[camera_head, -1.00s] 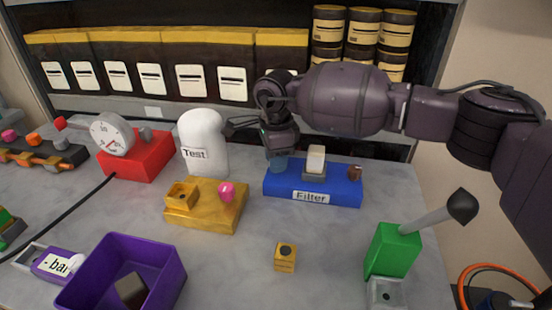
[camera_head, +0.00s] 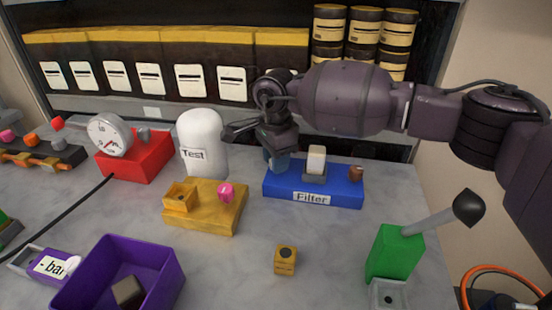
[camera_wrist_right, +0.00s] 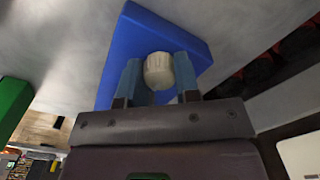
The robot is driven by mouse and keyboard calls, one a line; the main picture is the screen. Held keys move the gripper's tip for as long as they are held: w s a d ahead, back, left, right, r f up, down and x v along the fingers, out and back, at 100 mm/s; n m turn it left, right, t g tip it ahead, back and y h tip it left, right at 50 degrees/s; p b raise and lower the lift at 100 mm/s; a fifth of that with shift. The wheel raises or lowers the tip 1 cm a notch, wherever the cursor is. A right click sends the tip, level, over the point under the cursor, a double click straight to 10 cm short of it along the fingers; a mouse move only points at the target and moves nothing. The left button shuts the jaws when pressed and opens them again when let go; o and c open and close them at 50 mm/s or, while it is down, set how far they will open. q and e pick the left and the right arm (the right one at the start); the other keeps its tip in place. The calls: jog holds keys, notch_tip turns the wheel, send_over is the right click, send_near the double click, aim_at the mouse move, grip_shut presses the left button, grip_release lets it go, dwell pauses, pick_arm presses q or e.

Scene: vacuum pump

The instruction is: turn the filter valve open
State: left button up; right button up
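The blue filter block (camera_head: 330,196), labelled "Filter", stands on the table; its far end shows in the right wrist view (camera_wrist_right: 126,45). My right gripper (camera_head: 277,162) is down at the block's left end. In the wrist view a white ribbed knob (camera_wrist_right: 158,71) on the block sits between the two fingers of this gripper (camera_wrist_right: 158,80), with no clear gap on either side. In the head view the hand hides that knob. A white upright handle on a grey mount (camera_head: 316,160) and a brown knob (camera_head: 356,173) stand farther right on the block. My left gripper is not in view.
A green block with a lever (camera_head: 396,252) stands front right. A yellow block with a pink knob (camera_head: 207,212), a white "Test" dome (camera_head: 202,140) and a red gauge box (camera_head: 140,160) are left. A purple bin (camera_head: 165,275) and small yellow cube (camera_head: 286,261) are in front.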

jog(key=o, duration=0.5)
jog(key=shift+c, duration=0.2)
notch_tip(320, 180, up, 11)
jog(key=p, duration=0.1)
